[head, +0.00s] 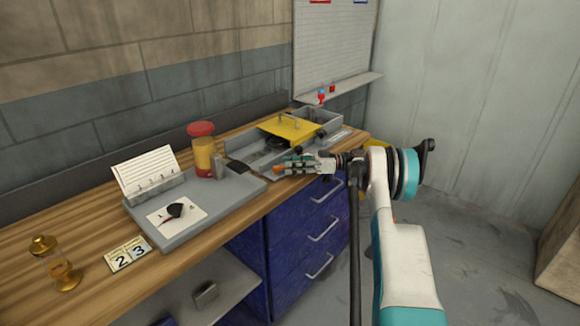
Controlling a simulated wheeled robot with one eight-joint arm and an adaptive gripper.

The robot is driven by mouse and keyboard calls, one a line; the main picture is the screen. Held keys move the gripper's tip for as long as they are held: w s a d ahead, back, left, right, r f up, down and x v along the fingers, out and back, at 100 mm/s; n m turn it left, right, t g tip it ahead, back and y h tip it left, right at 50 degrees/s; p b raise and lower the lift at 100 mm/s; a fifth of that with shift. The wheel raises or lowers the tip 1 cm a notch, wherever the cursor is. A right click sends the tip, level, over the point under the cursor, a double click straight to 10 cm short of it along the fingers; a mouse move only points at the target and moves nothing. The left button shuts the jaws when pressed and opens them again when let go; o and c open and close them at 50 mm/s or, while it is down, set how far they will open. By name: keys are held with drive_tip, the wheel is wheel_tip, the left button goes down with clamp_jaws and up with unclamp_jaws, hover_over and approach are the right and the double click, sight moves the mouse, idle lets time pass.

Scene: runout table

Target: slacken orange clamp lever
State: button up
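A small orange piece (278,170), which looks like the clamp lever, shows at the near edge of the grey metal tray (262,160) on the wooden bench. My gripper (289,166) reaches in from the right, with its fingertips right at the orange piece. The fingers hide part of it. At this size I cannot tell whether they touch it, or whether they are open or shut.
A yellow plate with a handle (291,127) lies behind my gripper. A red-lidded jar (203,151), a grey tray with a card (188,236), a number plate (128,254) and a brass-coloured lamp-like object (59,268) stand left. Blue drawers (305,235) are below.

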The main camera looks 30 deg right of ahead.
drive_tip(key=v, duration=1.1)
drive_tip(key=shift+d, duration=0.1)
